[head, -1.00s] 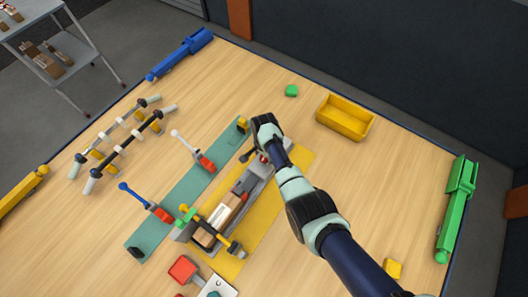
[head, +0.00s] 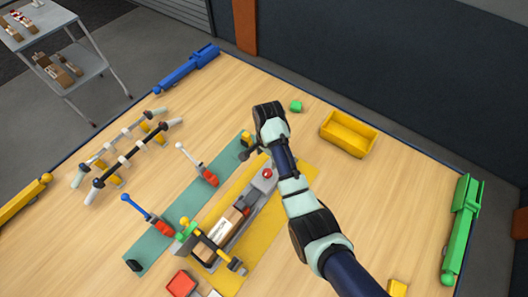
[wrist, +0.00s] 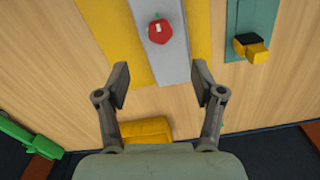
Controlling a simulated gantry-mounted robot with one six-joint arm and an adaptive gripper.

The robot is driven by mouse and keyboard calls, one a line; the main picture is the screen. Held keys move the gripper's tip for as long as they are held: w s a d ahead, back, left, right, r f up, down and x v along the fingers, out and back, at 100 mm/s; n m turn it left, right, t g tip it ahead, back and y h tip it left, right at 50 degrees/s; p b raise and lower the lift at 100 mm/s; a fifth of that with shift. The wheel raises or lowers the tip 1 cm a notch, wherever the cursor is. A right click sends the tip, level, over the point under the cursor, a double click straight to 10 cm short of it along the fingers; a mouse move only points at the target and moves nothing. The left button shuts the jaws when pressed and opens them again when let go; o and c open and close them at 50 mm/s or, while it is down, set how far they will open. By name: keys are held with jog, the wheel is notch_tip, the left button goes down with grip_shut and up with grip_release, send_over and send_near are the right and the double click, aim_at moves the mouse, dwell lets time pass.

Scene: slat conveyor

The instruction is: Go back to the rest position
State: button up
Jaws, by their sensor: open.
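My gripper (wrist: 160,84) is open and empty in the wrist view, its two fingers spread wide apart.
A teal mat (head: 180,225) with red-bodied levers lies left of the conveyor. A rack of bars (head: 128,150) stands further left. The table right of my arm is mostly clear.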

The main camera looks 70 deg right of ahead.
dwell(0.3)
jog(key=w+a+r+n+t+h, duration=0.1)
jog(key=w+a+r+n+t, duration=0.25)
jog(key=w+a+n, duration=0.4)
jog(key=w+a+r+n+t+h, duration=0.2)
jog(key=w+a+r+n, duration=0.25)
jog(key=a, duration=0.65)
jog(key=w+a+r+n+t+y, duration=0.1)
jog(key=a+r+n+t, duration=0.5)
jog(key=a, duration=0.5)
jog(key=s+a+r+n+t+y+p, duration=0.15)
jog(key=s+a+r+n, duration=0.35)
jog(key=a+r, duration=0.6)
notch_tip(320, 180, up, 16)
jog(key=p, duration=1.5)
jog(key=shift+w+d+f+p, duration=0.2)
jog(key=shift+w+d+p, duration=0.1)
jog(key=shift+w+d, duration=0.1)
jog(key=shift+y, duration=0.25)
